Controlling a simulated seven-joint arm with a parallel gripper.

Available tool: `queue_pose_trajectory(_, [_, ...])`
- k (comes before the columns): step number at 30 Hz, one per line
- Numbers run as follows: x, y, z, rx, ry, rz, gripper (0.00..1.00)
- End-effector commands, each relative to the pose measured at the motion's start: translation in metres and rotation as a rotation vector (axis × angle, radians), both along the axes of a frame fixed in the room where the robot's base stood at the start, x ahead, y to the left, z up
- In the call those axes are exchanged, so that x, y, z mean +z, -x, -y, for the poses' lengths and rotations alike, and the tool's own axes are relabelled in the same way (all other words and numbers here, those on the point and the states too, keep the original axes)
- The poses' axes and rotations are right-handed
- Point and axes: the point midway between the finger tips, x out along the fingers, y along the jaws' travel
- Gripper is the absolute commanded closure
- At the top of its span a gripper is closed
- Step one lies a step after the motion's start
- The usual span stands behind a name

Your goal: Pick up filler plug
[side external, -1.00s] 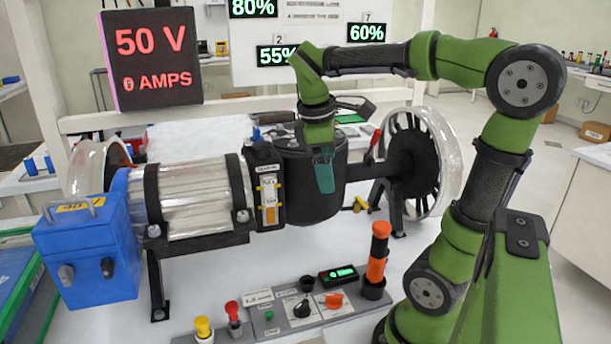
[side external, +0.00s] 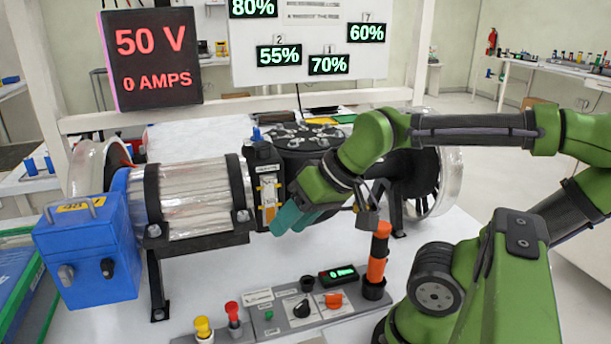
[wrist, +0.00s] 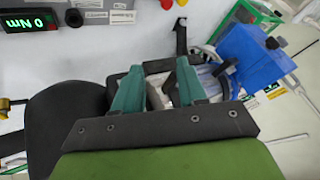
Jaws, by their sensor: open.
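I cannot tell for sure which part is the filler plug. A small blue knob (side external: 257,134) stands on top of the block with the orange-marked gauge (side external: 268,198), between the silver cylinder (side external: 198,196) and the black round housing (side external: 310,138). My gripper (side external: 288,220) is in front of the housing, just right of the gauge's lower end, with its teal fingers pointing down and left. In the wrist view my gripper (wrist: 158,70) is open, its fingers apart over the motor assembly. I see nothing held. The arm hides much of the housing's front.
A blue box (side external: 88,250) joins the cylinder's left end. A control panel (side external: 290,312) with red, yellow and black knobs lies in front. An orange-handled tool (side external: 379,252) stands upright in a black holder close to my arm. A clear wheel guard (side external: 452,185) is at right.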

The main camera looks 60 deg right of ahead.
Motion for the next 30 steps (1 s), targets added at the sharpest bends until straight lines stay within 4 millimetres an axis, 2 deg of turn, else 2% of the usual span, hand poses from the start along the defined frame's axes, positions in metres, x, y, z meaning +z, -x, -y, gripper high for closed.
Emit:
queue_pose_trajectory(8, [0.000,0.000,0.002,-0.007,0.001,-0.001,0.59])
queue_pose_trajectory(11, [-0.006,-0.004,0.017,-0.067,-0.005,-0.030,0.59])
queue_pose_trajectory(14, [-0.018,-0.011,0.061,-0.209,-0.014,-0.101,0.59])
queue_pose_trajectory(17, [-0.035,-0.001,0.130,-0.316,0.028,-0.229,0.59])
queue_pose_trajectory(18, [-0.044,0.011,0.160,-0.334,0.053,-0.293,0.59])
queue_pose_trajectory(20, [-0.055,0.036,0.201,-0.336,0.081,-0.397,0.59])
queue_pose_trajectory(21, [-0.061,0.054,0.223,-0.315,0.098,-0.460,0.59])
queue_pose_trajectory(24, [-0.069,0.090,0.253,-0.221,0.125,-0.573,0.59])
queue_pose_trajectory(25, [-0.070,0.097,0.258,-0.185,0.133,-0.594,0.59])
queue_pose_trajectory(30, [-0.067,0.108,0.261,-0.004,0.180,-0.630,0.59])
